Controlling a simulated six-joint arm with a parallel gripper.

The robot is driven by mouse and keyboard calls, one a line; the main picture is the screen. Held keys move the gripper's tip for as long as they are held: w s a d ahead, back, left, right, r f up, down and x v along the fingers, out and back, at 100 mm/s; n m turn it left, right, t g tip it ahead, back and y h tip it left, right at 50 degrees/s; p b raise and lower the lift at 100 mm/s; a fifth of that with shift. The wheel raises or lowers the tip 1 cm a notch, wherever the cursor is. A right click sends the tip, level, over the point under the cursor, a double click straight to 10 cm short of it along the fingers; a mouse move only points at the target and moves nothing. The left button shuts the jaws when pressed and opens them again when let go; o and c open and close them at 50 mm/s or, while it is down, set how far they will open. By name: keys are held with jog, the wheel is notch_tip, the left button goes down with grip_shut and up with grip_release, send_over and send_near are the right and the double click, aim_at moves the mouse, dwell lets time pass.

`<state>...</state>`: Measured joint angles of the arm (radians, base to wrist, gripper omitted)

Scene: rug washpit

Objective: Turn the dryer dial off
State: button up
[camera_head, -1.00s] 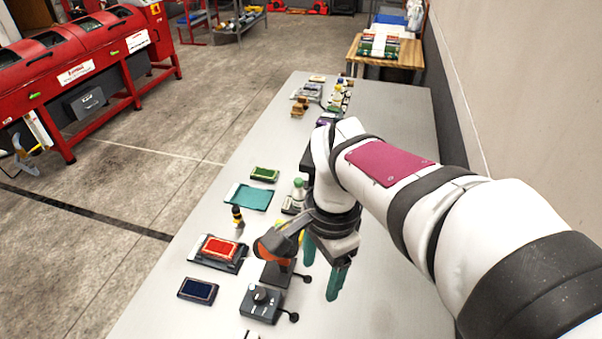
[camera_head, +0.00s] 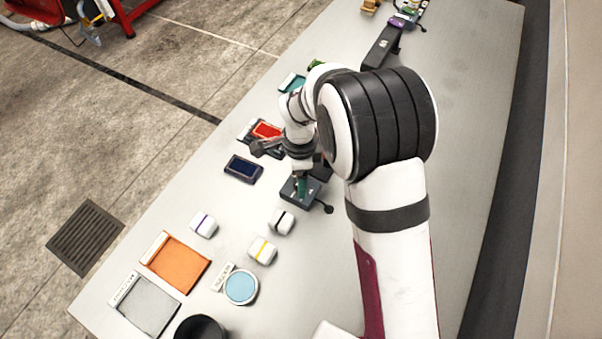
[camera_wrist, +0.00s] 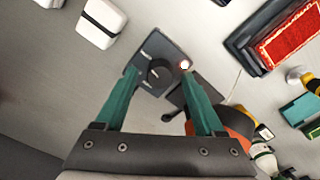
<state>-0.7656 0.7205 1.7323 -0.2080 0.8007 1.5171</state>
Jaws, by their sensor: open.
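The dryer dial (camera_wrist: 158,72) is a round black knob on a dark grey control box (camera_wrist: 152,46). A small light (camera_wrist: 185,64) glows near the box's right corner in the wrist view. The box (camera_head: 288,191) also shows in the head view, partly hidden under my gripper. My gripper (camera_wrist: 159,76) is open, its two teal fingers on either side of the knob in the wrist view. In the head view my gripper (camera_head: 302,187) points down over the box. I cannot tell whether the fingers touch the knob.
A red pad on a dark tray (camera_head: 266,130) and a dark blue pad (camera_head: 243,168) lie left of the box. White blocks, one (camera_head: 282,221) close by, an orange pad (camera_head: 176,262) and a blue round dish (camera_head: 240,287) lie nearer. The table's right side is clear.

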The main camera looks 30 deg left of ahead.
jog(key=shift+f, duration=0.2)
grip_shut()
